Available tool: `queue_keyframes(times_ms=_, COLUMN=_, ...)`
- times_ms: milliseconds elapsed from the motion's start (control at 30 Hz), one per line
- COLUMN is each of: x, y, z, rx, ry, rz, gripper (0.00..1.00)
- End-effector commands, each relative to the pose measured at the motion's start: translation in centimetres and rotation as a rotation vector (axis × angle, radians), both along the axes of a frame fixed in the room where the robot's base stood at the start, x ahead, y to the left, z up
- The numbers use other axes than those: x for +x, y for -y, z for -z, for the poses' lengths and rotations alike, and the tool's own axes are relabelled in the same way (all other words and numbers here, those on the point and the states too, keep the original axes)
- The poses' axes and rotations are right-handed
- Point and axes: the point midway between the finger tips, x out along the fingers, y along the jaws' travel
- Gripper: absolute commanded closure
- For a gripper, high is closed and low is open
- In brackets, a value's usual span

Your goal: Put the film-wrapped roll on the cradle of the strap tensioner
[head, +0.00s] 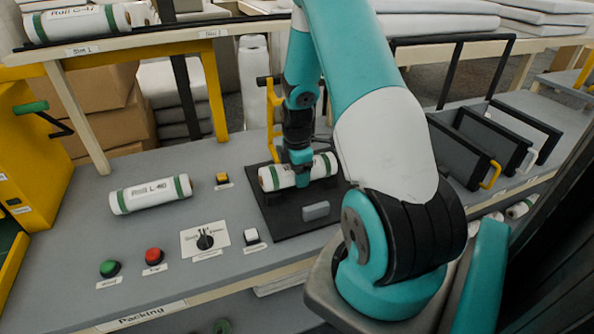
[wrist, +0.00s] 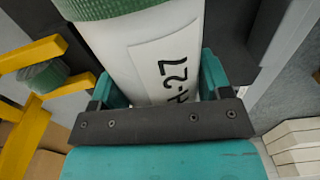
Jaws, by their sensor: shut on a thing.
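My gripper (head: 300,165) points down and is shut across the middle of a white roll (head: 325,166) with green end bands. In the wrist view, the roll (wrist: 115,45) lies between the two teal fingers (wrist: 160,85), its label partly covered, ending in "27". Whether this roll is film-wrapped I cannot tell. The roll is over the black base plate (head: 283,221) of what looks like the strap tensioner, beside its yellow upright (head: 271,115). The cradle is hidden under the roll and gripper, so I cannot tell whether the roll touches it.
Another white roll (head: 150,194), with green bands, lies on the grey bench at left. A green button (head: 110,268), a red button (head: 153,256) and a rotary switch (head: 205,240) stand in front. A grey block (head: 315,211) sits on the plate. Black dividers (head: 490,140) stand at right.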

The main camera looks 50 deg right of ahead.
Motion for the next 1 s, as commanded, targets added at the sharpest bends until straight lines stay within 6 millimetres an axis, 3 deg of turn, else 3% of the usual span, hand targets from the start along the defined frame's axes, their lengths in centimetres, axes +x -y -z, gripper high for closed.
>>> queue_keyframes(times_ms=333, x=0.0, y=0.0, z=0.4, rx=-0.001, ry=0.002, rz=0.000, gripper=0.56)
queue_keyframes(times_ms=367, x=0.0, y=0.0, z=0.4, rx=-0.001, ry=0.002, rz=0.000, gripper=0.27)
queue_keyframes(times_ms=467, x=0.0, y=0.0, z=0.4, rx=-0.001, ry=0.002, rz=0.000, gripper=0.04)
queue_keyframes(times_ms=833, x=0.1, y=0.1, z=-0.3, rx=-0.002, ry=0.003, rz=0.000, gripper=0.03)
queue_keyframes(times_ms=1000, x=0.1, y=0.1, z=-3.1, rx=-0.005, ry=0.006, rz=0.000, gripper=0.03)
